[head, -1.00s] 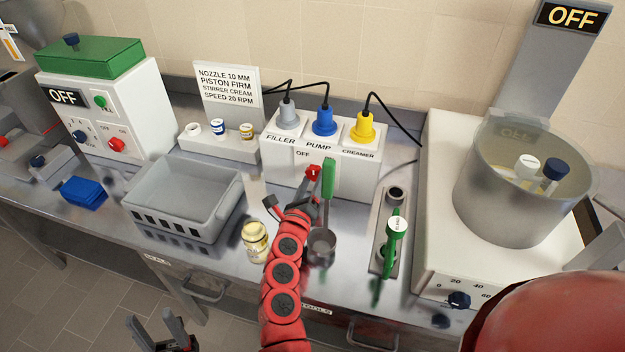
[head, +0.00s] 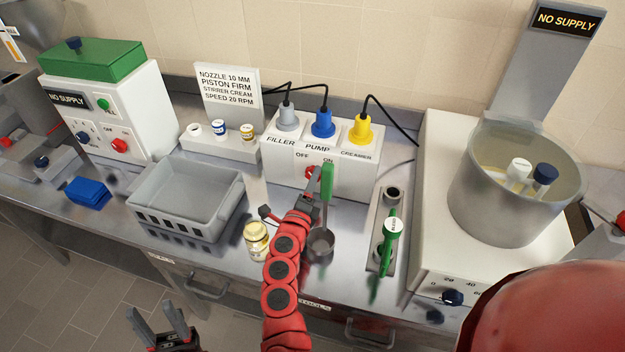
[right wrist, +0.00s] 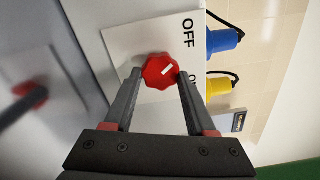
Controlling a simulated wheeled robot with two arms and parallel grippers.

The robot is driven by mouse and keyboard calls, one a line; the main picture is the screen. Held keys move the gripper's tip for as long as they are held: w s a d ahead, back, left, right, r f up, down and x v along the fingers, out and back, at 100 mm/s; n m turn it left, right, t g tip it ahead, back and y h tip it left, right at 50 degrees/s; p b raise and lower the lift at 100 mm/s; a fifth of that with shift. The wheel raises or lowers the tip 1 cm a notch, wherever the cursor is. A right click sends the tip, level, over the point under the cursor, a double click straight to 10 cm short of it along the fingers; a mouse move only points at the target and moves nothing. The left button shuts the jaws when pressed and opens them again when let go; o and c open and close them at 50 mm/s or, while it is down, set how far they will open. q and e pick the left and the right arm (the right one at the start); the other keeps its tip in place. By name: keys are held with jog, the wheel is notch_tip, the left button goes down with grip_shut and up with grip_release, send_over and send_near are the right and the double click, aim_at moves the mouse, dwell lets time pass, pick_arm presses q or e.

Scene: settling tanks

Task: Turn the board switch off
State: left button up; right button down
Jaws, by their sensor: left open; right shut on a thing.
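The white power board (head: 350,185) stands at the back of the bench, with filler, pump and creamer plugs on top and OFF and ON printed on its front. Its red switch knob (right wrist: 160,71) has a white mark slanting up and right, toward the OFF side, in the right wrist view; the knob also shows in the head view (head: 309,171). My right gripper (right wrist: 157,76) is shut on the knob, one finger on each side. My left gripper (head: 160,325) is open and empty, low at the front left, away from the board.
A ladle with a green handle (head: 327,182) stands close to the right of my right gripper. A grey basket (head: 185,225) and a jar (head: 256,242) are to the left. A mixer with a steel bowl (head: 500,205) is at right. Both machine displays read NO SUPPLY.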

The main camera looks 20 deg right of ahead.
jog(key=shift+f, duration=0.1)
dwell(0.3)
jog(key=shift+c, duration=1.1)
grip_release()
jog(key=shift+s+a, duration=0.1)
jog(key=b+v, duration=0.3)
jog(key=v, duration=1.3)
jog(key=shift+a, duration=0.2)
jog(key=shift+s+a, duration=0.15)
jog(key=shift+s, duration=0.35)
jog(key=shift+a, duration=0.1)
